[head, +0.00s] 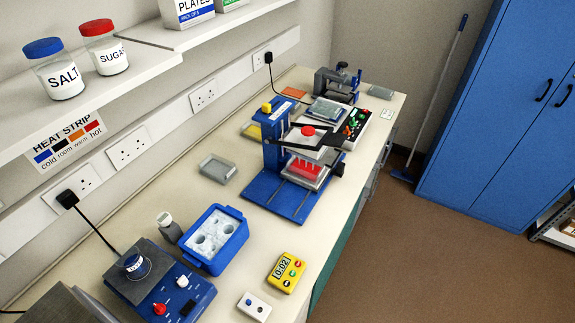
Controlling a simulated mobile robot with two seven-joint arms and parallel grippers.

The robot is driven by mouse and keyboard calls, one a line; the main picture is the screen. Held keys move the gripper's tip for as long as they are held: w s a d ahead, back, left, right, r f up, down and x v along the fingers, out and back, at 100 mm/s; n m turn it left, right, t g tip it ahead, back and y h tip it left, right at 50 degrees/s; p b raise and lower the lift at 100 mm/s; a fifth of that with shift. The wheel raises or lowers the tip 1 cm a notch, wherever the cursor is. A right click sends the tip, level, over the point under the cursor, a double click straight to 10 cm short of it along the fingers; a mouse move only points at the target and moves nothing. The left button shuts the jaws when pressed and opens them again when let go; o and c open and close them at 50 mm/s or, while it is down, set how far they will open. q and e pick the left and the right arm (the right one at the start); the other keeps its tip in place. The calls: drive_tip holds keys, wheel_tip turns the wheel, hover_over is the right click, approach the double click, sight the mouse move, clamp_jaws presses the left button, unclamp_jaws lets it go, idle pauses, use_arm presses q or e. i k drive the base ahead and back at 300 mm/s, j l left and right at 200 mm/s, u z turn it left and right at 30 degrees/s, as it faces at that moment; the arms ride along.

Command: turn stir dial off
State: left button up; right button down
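A blue stirrer with a dark square top plate (136,279) stands at the front left of the bench. A vessel with a dark blue band (135,264) sits on its plate. Neither of my grippers is in view.
A blue ice tub (229,255) and a small grey-capped bottle (168,227) stand close behind the stirrer. A yellow timer (286,271) and a white two-button box (254,306) lie to its right. A blue press-like device (291,189) stands farther back. A shelf (150,62) overhangs the wall side.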

sight(182, 282)
drive_tip(key=u, duration=1.25)
drive_tip(key=z, duration=0.2)
drive_tip(key=l+u, duration=0.15)
drive_tip(key=u, duration=0.3)
drive_tip(key=i+l+u, duration=0.1)
drive_tip(key=u, duration=0.35)
drive_tip(key=l+u, duration=0.25)
drive_tip(key=u, duration=0.25)
